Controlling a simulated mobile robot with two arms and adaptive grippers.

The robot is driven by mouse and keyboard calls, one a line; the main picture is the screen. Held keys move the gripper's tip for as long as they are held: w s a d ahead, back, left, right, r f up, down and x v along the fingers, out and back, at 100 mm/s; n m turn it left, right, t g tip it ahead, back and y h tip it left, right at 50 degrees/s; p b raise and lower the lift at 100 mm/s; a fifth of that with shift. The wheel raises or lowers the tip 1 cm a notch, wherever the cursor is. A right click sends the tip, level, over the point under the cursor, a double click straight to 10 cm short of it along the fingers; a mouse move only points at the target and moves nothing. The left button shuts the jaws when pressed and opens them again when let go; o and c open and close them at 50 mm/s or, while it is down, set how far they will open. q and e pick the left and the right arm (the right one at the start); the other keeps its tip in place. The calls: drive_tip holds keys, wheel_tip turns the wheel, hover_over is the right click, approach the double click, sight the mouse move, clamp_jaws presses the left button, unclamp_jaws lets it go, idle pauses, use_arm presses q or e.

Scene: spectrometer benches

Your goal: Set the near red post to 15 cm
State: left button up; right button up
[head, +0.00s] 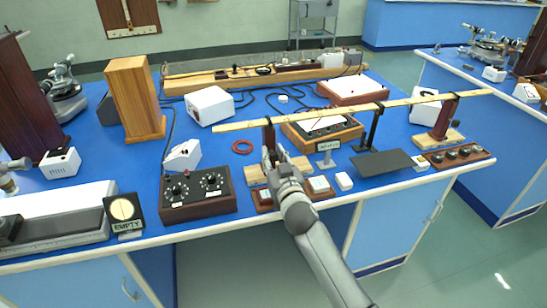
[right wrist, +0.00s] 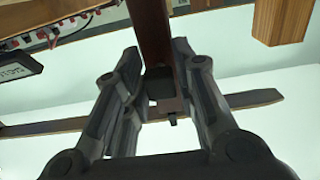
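The near red post (head: 268,133) is a dark red-brown upright on a pale wooden foot (head: 254,175). It holds up the left part of a long pale wooden rule (head: 330,114). My right gripper (head: 275,157) is at the post's lower part, with one finger on either side. In the right wrist view the post (right wrist: 153,35) stands between the fingertips (right wrist: 158,75), with a small dark block on it. Whether the fingers press on it cannot be told. A second red post (head: 444,118) carries the rule's right part. My left gripper is not in view.

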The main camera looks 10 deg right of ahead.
drive_tip(key=shift+o, duration=1.1)
drive_tip(key=shift+s, duration=0.1)
drive_tip(key=s, duration=1.2)
drive_tip(key=shift+d, duration=0.15)
